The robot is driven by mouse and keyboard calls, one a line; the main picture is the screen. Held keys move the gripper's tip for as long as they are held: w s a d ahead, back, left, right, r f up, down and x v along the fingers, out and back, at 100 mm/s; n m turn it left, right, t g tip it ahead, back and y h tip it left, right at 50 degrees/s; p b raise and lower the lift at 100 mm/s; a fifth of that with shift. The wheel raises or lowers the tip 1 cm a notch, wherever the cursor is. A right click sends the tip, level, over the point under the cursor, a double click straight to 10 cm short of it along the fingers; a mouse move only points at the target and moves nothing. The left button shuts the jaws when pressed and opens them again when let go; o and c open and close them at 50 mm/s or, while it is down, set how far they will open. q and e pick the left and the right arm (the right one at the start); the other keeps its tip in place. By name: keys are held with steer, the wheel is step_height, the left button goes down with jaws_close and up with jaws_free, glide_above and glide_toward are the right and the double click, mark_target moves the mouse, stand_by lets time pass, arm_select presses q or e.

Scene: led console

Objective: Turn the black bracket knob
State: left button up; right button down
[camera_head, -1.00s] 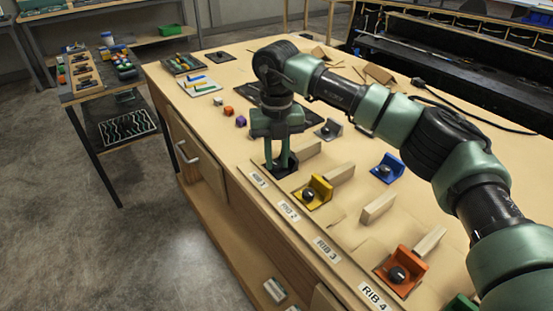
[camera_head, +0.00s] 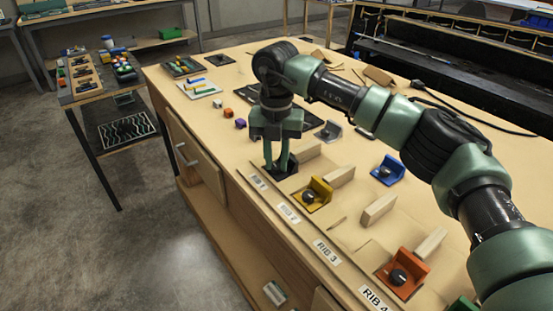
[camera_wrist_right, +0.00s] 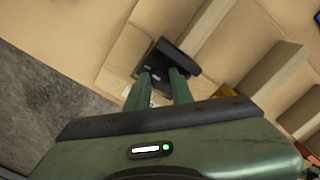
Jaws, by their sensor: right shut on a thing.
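The black bracket (camera_head: 281,175) sits on the table at the near-left end of the rib row, by the first label. My right gripper (camera_head: 279,166) points down over it, with its fingers reaching to the bracket and hiding its knob in the head view. In the right wrist view the two fingers (camera_wrist_right: 163,75) meet the bracket (camera_wrist_right: 172,60); the upright plate of the bracket stands just beyond the fingertips. The gripper is shut on the black bracket's knob, which is mostly covered by the fingers. My left gripper is not in view.
Yellow (camera_head: 319,190), blue (camera_head: 388,170), orange (camera_head: 404,272) and grey (camera_head: 329,131) brackets stand nearby. Wooden ribs (camera_head: 378,209) rise between them. Small cubes (camera_head: 240,123) lie left of the gripper. The table's front edge is close to the black bracket.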

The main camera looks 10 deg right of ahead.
mark_target(276, 167)
steer(key=shift+w+r, duration=0.15)
steer(key=shift+r, duration=0.2)
steer(key=c, duration=1.5)
jaws_free()
steer(key=shift+s, duration=0.2)
steer(key=shift+f, duration=0.1)
step_height(276, 167, up, 8)
steer(key=b, duration=0.1)
steer(key=shift+f, duration=0.1)
